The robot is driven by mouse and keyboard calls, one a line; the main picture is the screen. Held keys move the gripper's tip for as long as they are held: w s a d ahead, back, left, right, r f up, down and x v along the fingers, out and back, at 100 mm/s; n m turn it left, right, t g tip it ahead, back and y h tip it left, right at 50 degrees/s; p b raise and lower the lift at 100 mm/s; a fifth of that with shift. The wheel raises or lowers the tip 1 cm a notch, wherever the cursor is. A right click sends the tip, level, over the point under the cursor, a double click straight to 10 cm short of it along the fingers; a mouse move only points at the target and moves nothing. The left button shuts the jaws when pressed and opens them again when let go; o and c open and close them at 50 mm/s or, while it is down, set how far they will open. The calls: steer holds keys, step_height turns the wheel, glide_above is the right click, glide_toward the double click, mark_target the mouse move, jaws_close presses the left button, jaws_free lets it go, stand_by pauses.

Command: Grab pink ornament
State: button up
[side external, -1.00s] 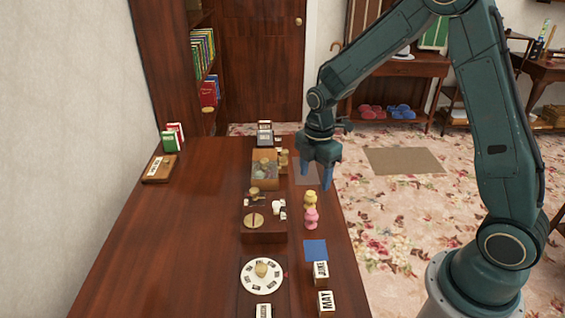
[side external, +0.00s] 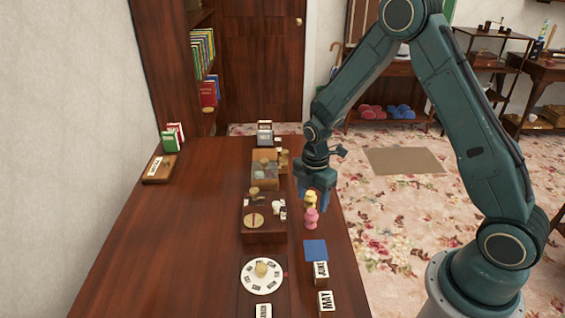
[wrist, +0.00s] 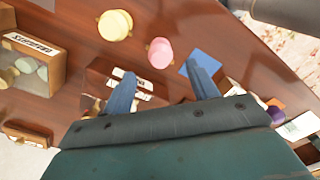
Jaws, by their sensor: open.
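The pink ornament (side external: 311,218) stands on the wooden table near its right edge, in front of the yellow ornament (side external: 311,199). In the wrist view the pink ornament (wrist: 160,53) is beyond the fingertips, above the gap between them, and the yellow ornament (wrist: 115,25) is to its upper left. My gripper (side external: 315,200) points down at the yellow ornament, whose upper part it partly overlaps in the side view. In the wrist view my gripper (wrist: 160,75) has its two blue fingers spread apart with nothing held between them.
A wooden box (side external: 264,236) with small items stands just left of the ornaments. A blue square (side external: 315,250) lies in front of them, with calendar blocks (side external: 326,301) nearer the camera. A white dial plate (side external: 262,287) is at front left.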

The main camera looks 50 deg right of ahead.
mark_target(312, 211)
steer(key=shift+f, duration=0.95)
steer(key=shift+f, duration=0.1)
steer(key=shift+f, duration=2.5)
steer(key=shift+c, duration=0.2)
steer(key=c, duration=1)
